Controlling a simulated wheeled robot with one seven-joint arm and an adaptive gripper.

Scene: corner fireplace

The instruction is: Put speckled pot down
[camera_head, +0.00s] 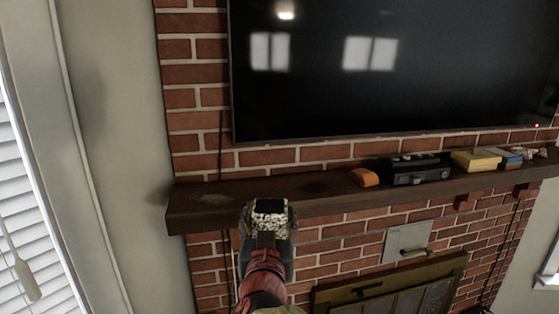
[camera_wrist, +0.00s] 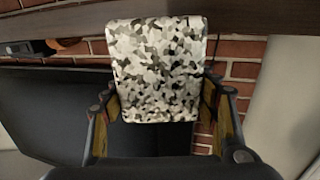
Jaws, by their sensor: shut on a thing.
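The speckled pot (camera_head: 270,212), patterned in black, white and grey, is held in my gripper (camera_head: 266,222). In the head view it overlaps the front edge of the wooden mantel shelf (camera_head: 330,199), near the shelf's left end. The wrist view shows the pot (camera_wrist: 158,75) between the two fingers of my gripper (camera_wrist: 163,108), which are shut on its sides. That view looks upside down, with the shelf (camera_wrist: 60,22) along the top. I cannot tell whether the pot touches the shelf.
An orange object (camera_head: 364,178), a black box-like device (camera_head: 415,169) and a yellow box (camera_head: 475,160) stand on the shelf to the right. A large television (camera_head: 390,70) hangs above. The shelf's left part is bare. A fireplace door (camera_head: 390,290) is below.

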